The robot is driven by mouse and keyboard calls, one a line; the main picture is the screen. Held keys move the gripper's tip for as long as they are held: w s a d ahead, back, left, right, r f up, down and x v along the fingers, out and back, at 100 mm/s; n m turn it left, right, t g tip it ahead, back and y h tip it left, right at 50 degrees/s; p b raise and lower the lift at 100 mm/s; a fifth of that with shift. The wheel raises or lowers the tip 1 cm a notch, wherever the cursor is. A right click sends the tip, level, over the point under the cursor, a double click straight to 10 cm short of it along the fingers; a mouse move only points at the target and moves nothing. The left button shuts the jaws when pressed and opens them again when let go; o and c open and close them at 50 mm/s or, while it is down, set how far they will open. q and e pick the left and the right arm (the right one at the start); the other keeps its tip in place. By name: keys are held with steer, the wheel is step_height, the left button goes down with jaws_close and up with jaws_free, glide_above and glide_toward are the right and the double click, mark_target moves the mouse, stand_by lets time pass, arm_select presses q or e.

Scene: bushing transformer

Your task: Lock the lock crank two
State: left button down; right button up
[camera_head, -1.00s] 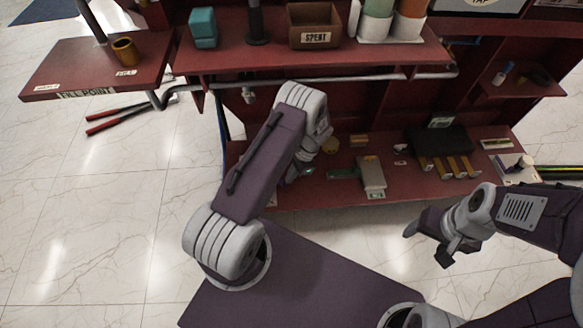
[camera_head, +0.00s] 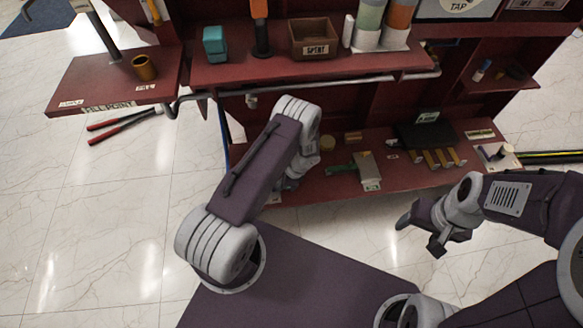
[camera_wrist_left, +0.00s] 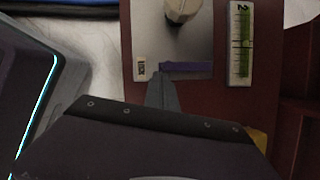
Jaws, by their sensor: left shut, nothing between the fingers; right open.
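In the left wrist view, a grey plate (camera_wrist_left: 205,40) on the dark red surface carries a small white label (camera_wrist_left: 141,70) that seems to read LOCK. A pale rounded knob or handle (camera_wrist_left: 180,10) stands at its top, cut by the frame edge. A dark purple bar (camera_wrist_left: 186,66) lies along its lower edge. I cannot tell which part is lock crank two. My left gripper (camera_wrist_left: 162,84) is shut and empty, its tips at the plate's lower edge beside the label; contact is unclear. My right gripper (camera_head: 420,232) is open and empty, in front of the bench.
A white gauge marked 2 with a green scale (camera_wrist_left: 240,45) sits right of the plate. The lower red shelf (camera_head: 310,192) holds a grey-and-green tool (camera_head: 366,172) and a black block (camera_head: 425,133). Above are a teal block (camera_head: 215,44) and a SPENT box (camera_head: 312,38). A pipe (camera_head: 310,86) crosses the front.

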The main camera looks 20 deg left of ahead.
arm_select(q)
steer(key=shift+s+a, duration=0.15)
arm_select(e)
steer(key=shift+s+a, duration=0.1)
steer(key=shift+s, duration=0.05)
stand_by(0.4)
arm_select(q)
steer(key=shift+w+a+b, duration=0.35)
steer(key=shift+w+b, duration=0.15)
steer(key=shift+w, duration=0.3)
steer(key=shift+d, duration=0.1)
arm_select(e)
steer(key=shift+f, duration=0.4)
